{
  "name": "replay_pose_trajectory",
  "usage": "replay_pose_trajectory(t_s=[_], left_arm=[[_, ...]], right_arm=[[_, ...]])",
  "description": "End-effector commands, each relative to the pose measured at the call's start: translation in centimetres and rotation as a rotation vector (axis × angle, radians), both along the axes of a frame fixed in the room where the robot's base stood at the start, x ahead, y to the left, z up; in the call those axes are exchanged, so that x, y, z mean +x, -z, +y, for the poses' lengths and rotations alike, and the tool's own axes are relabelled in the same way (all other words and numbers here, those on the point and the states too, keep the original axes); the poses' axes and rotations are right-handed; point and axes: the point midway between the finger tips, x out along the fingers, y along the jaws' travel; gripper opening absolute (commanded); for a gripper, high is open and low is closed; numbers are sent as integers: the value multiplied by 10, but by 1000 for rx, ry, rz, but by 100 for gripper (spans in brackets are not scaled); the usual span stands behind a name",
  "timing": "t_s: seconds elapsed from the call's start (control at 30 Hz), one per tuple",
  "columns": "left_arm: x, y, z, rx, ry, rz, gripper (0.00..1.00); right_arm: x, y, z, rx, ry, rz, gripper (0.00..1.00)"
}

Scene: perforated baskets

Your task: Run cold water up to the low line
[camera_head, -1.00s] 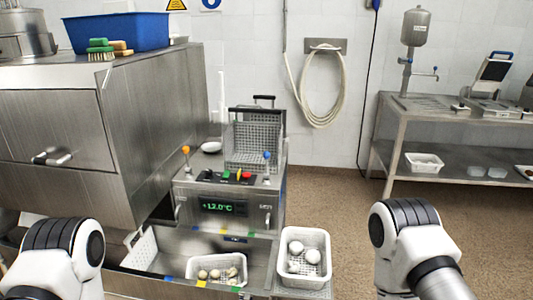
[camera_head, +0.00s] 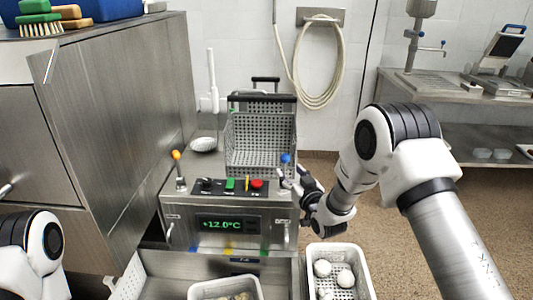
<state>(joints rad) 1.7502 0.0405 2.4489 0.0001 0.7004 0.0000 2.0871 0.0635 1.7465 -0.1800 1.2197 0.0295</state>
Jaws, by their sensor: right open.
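The machine's front panel has a green display (camera_head: 219,225) reading +12.0°C. A blue-knobbed lever (camera_head: 286,158) stands at the panel's right end, and an orange-knobbed lever (camera_head: 177,156) at its left end. The steel basin (camera_head: 165,263) lies below the panel, cut off by the frame's bottom edge. Green, yellow and blue marks (camera_head: 228,251) sit along its back edge. No water surface can be made out. My left gripper is out of view.
A perforated metal basket (camera_head: 262,140) stands behind the panel. A white perforated basket (camera_head: 340,252) with pale round items is right of the basin. Another white container (camera_head: 224,289) is at the bottom. A large steel cabinet (camera_head: 110,120) blocks the left.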

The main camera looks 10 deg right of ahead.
Motion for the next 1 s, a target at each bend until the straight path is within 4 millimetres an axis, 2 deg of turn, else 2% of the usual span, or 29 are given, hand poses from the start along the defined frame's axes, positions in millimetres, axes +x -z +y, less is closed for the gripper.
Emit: replay_pose_trajectory(t_s=[0.1, 0.17, 0.4, 0.5, 0.8, 0.97, 1.0], left_arm=[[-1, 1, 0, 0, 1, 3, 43], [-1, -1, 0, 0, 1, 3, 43], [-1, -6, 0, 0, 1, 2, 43], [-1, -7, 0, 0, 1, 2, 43], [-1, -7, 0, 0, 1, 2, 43], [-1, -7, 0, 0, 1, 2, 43], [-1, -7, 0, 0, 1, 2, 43]], right_arm=[[8, -12, 0, 0, 1, -19, 56], [16, -11, 1, 0, 1, -17, 56], [61, -10, 7, 1, 1, -15, 56], [73, -9, 8, 1, 1, -14, 56], [78, -8, 9, 0, 1, -11, 56], [78, -8, 9, 0, 1, -11, 0], [78, -8, 9, 0, 1, -11, 0]])
